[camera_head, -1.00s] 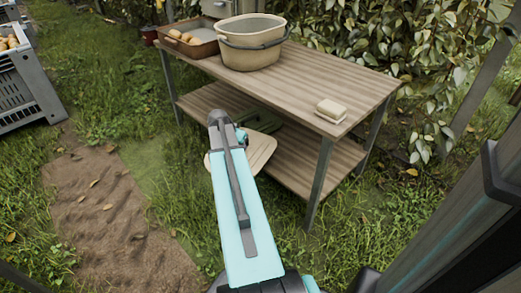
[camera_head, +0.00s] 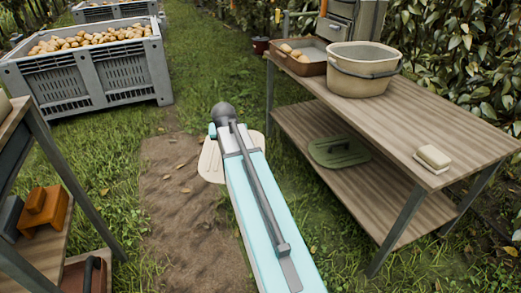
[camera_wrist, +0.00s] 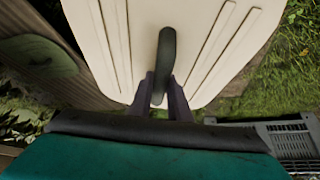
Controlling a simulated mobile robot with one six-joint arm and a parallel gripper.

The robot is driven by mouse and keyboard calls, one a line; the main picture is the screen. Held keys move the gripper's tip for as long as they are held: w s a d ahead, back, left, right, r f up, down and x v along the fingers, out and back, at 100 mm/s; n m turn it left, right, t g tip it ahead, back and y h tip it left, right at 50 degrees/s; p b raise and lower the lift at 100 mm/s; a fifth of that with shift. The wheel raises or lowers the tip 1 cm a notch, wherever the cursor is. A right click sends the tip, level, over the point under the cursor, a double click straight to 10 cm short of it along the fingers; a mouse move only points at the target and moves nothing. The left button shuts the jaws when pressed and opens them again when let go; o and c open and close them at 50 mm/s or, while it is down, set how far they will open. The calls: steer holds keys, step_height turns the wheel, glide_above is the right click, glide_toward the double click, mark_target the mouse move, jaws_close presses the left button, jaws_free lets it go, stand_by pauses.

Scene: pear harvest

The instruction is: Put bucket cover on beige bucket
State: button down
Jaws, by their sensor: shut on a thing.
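The beige bucket (camera_head: 362,70) stands upright and open on the top of the wooden table, with a dark handle around its side. The cream bucket cover (camera_head: 211,160) is out past the end of my arm in the head view, partly hidden by it. In the wrist view the cover (camera_wrist: 115,40) fills the upper middle, with ribs and a dark handle (camera_wrist: 166,55). My gripper (camera_wrist: 163,88) is shut on that handle and holds the cover in the air, left of the table and apart from the bucket. The fingers are hidden in the head view.
The wooden table (camera_head: 400,140) holds a brown tray (camera_head: 300,62) and a soap-like block (camera_head: 433,157); a green lid (camera_head: 338,151) lies on its lower shelf. A grey crate of potatoes (camera_head: 90,85) stands far left. Another shelf (camera_head: 40,235) is at left. Grass and a dirt path lie between.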

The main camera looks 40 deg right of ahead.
steer(key=w+a+r+n+y, duration=0.1)
steer(key=a+r+n, duration=0.1)
steer(key=a, duration=0.6)
steer(key=w+a+r+n+y, duration=0.1)
steer(key=a+r+n, duration=0.2)
steer(key=a, duration=0.6)
steer(key=w+a+r+n+t+y, duration=0.1)
steer(key=a+r, duration=0.3)
steer(key=a, duration=0.5)
steer(key=shift+w+a+n+y, duration=0.2)
steer(key=shift+n+y, duration=0.1)
steer(key=shift+n, duration=0.4)
